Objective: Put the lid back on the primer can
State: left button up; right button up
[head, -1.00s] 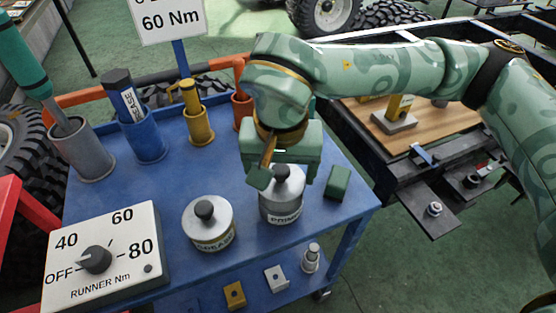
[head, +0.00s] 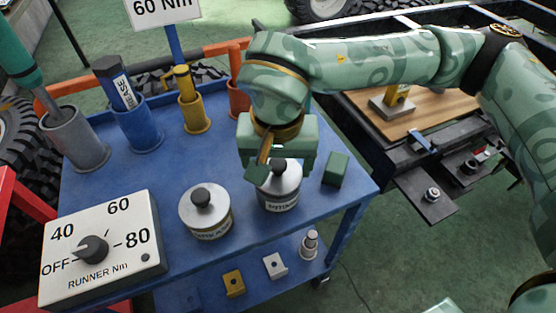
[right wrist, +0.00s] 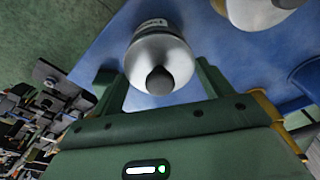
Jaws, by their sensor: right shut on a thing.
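The primer can (head: 281,206) stands on the blue cart top, its label facing me. Its grey domed lid (head: 290,180) with a dark knob sits over the can mouth. I see no clear gap or tilt, but cannot tell whether it is fully seated. My right gripper (head: 282,172) points down over it, with its fingers on either side of the lid, shut on it. In the right wrist view the lid (right wrist: 145,62) lies between the two green fingers, the knob toward the palm. My left gripper is not in view.
A second lidded can (head: 206,216) stands just left. A dial box (head: 100,250) is at front left. Blue (head: 138,130), grey (head: 75,142) and yellow (head: 194,114) holders stand behind. The cart's right edge is near.

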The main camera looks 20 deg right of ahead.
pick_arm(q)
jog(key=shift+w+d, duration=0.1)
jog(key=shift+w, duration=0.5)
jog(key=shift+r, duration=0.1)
pick_arm(e)
jog(key=shift+r, duration=0.1)
pick_arm(q)
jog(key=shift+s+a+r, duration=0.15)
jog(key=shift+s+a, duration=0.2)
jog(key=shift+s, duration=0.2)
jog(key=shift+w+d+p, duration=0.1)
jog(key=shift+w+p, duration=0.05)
jog(key=shift+p, duration=0.15)
pick_arm(e)
jog(key=shift+f, duration=0.2)
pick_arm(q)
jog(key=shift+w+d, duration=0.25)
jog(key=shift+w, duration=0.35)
